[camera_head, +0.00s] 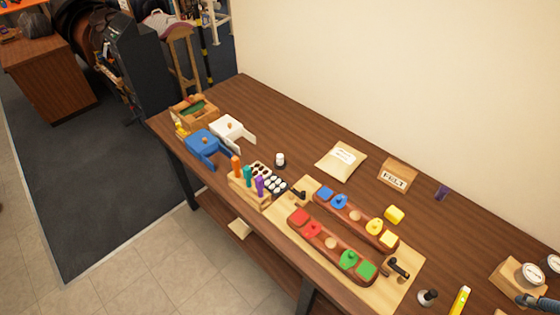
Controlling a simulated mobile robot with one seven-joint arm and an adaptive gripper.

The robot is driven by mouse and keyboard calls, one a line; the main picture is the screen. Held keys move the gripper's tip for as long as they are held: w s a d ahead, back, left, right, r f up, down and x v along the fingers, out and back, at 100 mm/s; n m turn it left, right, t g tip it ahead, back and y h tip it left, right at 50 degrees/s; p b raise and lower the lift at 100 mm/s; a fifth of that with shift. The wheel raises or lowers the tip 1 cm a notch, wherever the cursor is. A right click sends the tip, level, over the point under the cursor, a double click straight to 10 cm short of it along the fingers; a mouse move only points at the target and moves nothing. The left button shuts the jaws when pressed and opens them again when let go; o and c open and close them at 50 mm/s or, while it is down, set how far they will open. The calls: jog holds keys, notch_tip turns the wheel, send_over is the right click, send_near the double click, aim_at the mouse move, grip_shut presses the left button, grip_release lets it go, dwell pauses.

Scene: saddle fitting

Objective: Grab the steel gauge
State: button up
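No label marks a steel gauge, so I cannot tell for sure which thing it is. A pale, U-shaped plate with an orange knob (229,128) sits towards the far left end of the bench. A blue plate of like shape, with its own knob (203,144), sits just in front of it, close beside it. Two round white-faced pieces, one on a wooden block (532,274) and one beyond it (555,262), are at the right edge, partly cut off.
On the wooden bench (290,130) are a holder with coloured handles (247,190), a pale board (410,290) with two long brown trays of coloured pieces, an envelope (341,159) and a FELT box (397,175). A wall runs behind. The bench's back left is clear.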

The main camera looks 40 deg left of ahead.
jog(key=w+a+r+n+g+y+p, duration=0.1)
jog(key=w+a+r+n+g+p, duration=0.25)
jog(key=w+a, duration=1.9)
jog(key=w+a+f+t+p, duration=0.15)
jog(key=w+a, duration=0.45)
jog(key=a, duration=0.6)
jog(key=n+g+p, duration=0.2)
jog(key=n+p, duration=0.3)
jog(key=p, duration=0.1)
send_over(280, 156)
jog(key=s+d, duration=0.2)
notch_tip(280, 156, down, 29)
jog(key=shift+w+a, duration=0.2)
jog(key=shift+f, duration=0.1)
jog(key=shift+w+a+f+p, duration=0.1)
jog(key=shift+w+a+f, duration=0.05)
jog(key=shift+f, duration=1.2)
jog(key=shift+w+a+f+p, duration=0.1)
jog(key=shift+w+a+f, duration=0.1)
jog(key=shift+f, duration=1.2)
jog(key=shift+w+a+f+p, duration=0.1)
jog(key=shift+w+f, duration=0.05)
jog(key=shift+f, duration=1.2)
